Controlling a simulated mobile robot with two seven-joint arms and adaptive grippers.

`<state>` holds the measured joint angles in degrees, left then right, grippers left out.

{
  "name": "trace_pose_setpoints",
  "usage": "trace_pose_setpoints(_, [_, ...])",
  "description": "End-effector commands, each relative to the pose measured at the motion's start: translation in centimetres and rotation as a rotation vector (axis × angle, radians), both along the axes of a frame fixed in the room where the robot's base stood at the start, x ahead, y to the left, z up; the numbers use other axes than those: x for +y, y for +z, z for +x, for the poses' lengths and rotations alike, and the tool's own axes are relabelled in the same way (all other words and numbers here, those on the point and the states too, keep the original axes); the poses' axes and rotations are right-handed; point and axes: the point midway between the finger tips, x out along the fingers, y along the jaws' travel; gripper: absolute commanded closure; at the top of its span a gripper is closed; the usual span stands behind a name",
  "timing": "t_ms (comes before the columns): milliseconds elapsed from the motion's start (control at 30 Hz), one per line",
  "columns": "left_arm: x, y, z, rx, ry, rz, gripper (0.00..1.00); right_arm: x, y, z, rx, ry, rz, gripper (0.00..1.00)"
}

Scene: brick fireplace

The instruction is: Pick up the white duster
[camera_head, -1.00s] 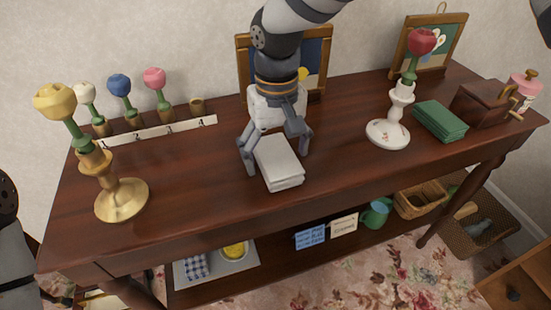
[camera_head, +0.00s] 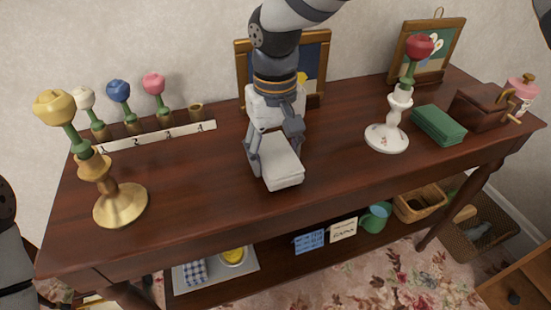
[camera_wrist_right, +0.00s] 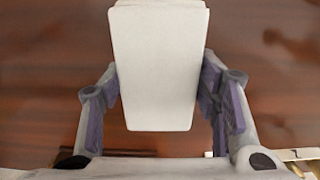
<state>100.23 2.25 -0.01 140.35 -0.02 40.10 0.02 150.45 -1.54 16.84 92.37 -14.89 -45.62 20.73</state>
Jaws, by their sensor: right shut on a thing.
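The white duster (camera_head: 281,168) is a folded white block of cloth near the middle of the dark wooden table (camera_head: 215,215). My right gripper (camera_head: 276,153) comes down from above and is shut on it, one finger at each side. In the right wrist view the duster (camera_wrist_right: 158,65) sits between the two fingers of the gripper (camera_wrist_right: 159,88). I cannot tell whether the duster touches the tabletop. My left gripper is outside the views; only a part of my left arm shows at the left edge.
A brass candlestick (camera_head: 119,205) with a yellow flower stands left, a white candlestick (camera_head: 387,138) with a red flower right. Green folded cloths (camera_head: 438,125) lie beyond it. A framed picture (camera_head: 318,62) stands behind my arm. The front middle of the table is clear.

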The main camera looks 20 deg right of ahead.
Motion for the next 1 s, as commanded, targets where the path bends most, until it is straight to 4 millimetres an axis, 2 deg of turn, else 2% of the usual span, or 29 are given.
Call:
trace_pose_setpoints(67, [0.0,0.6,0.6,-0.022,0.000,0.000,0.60,0.0,2.6,-0.4,-0.013,0.001,0.001,0.71])
trace_pose_setpoints(233, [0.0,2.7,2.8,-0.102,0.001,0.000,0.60,-0.1,8.2,-4.6,-0.028,0.001,0.001,0.71])
trace_pose_setpoints(267, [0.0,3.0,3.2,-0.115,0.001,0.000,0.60,-0.1,9.0,-5.4,-0.029,0.001,0.001,0.71])
trace_pose_setpoints(300, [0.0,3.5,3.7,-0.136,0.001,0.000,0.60,-0.1,9.5,-7.0,-0.027,0.002,-0.002,0.71])
trace_pose_setpoints(500, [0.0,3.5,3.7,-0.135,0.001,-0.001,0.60,-0.3,10.5,-12.0,-0.007,0.000,0.000,0.71])
trace_pose_setpoints(600, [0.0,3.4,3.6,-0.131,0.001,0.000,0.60,-0.2,10.9,-13.4,0.002,0.001,0.006,0.71])
trace_pose_setpoints(967, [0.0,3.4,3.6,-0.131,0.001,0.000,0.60,-0.3,11.2,-14.0,-0.002,0.000,0.000,0.71])
trace_pose_setpoints(1000, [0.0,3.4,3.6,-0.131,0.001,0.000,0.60,-0.3,11.2,-14.0,-0.002,0.000,0.001,0.53])
